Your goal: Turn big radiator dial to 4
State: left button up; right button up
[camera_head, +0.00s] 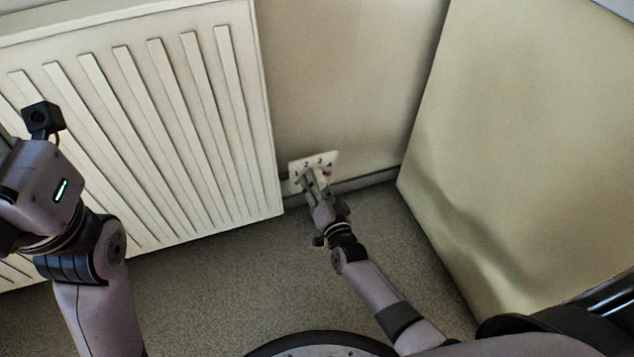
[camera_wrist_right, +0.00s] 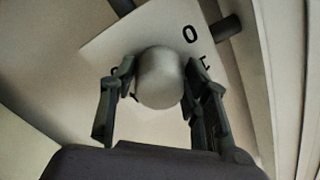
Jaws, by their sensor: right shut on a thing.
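The big radiator dial is a pale round knob (camera_wrist_right: 160,78) in the right wrist view. It sits in front of a white number plate (camera_head: 300,163) low on the wall, right of the radiator (camera_head: 190,120). A 0 shows on the plate in the right wrist view. My right gripper (camera_head: 313,180) is shut on the dial, one finger on each side, and hides much of it. I cannot tell which number the dial points to. My left arm is at the left; its fingers are not in view.
A dark skirting pipe (camera_head: 370,181) runs along the foot of the wall beside the plate. A large pale yellowish panel (camera_head: 530,120) stands at the right. The grey carpet (camera_head: 225,290) between radiator and panel is clear apart from my own arm.

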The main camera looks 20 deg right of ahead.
dwell(0.5)
jog(key=o, duration=1.2)
jog(key=shift+c, duration=0.2)
jog(key=s, duration=0.7)
jog(key=shift+s+d, duration=0.15)
jog(key=shift+s, duration=0.1)
